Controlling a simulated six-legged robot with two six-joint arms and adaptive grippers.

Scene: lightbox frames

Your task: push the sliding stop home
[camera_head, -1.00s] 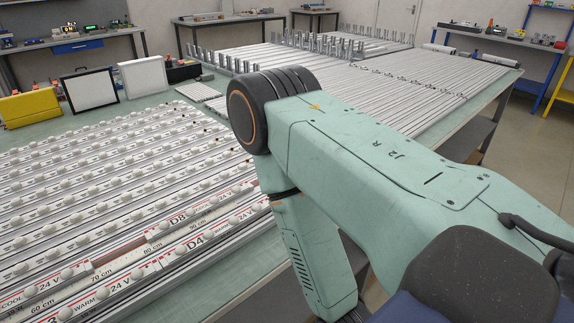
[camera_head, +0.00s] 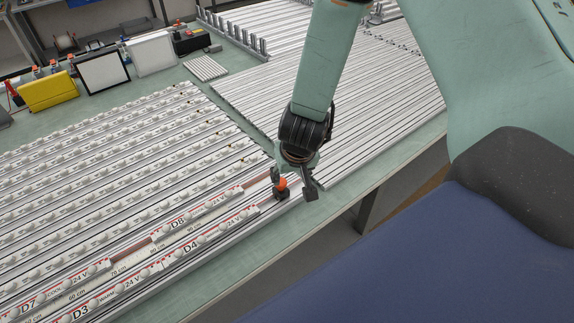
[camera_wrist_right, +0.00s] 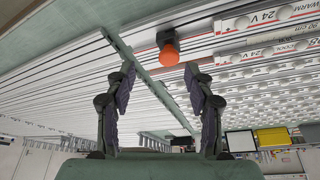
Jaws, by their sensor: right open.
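The sliding stop, a dark block with an orange-red knob (camera_head: 282,185), sits on the front rail just right of the D4 strip (camera_head: 196,243). In the right wrist view the orange knob (camera_wrist_right: 168,53) shows beyond the fingertips, roughly in line with the gap between them. My right gripper (camera_head: 294,183) points down at the stop, its fingers spread wide and nothing held. One finger is close to the stop in the head view; I cannot tell if they touch. My left gripper is in neither view.
Long rails with light strips labelled D3, D7 and D8 (camera_head: 178,221) fill the table left of the stop. Bare rails (camera_head: 390,110) lie behind and to the right. A yellow case (camera_head: 48,91) and framed panels stand at the back left. The table's front edge (camera_head: 300,250) is clear.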

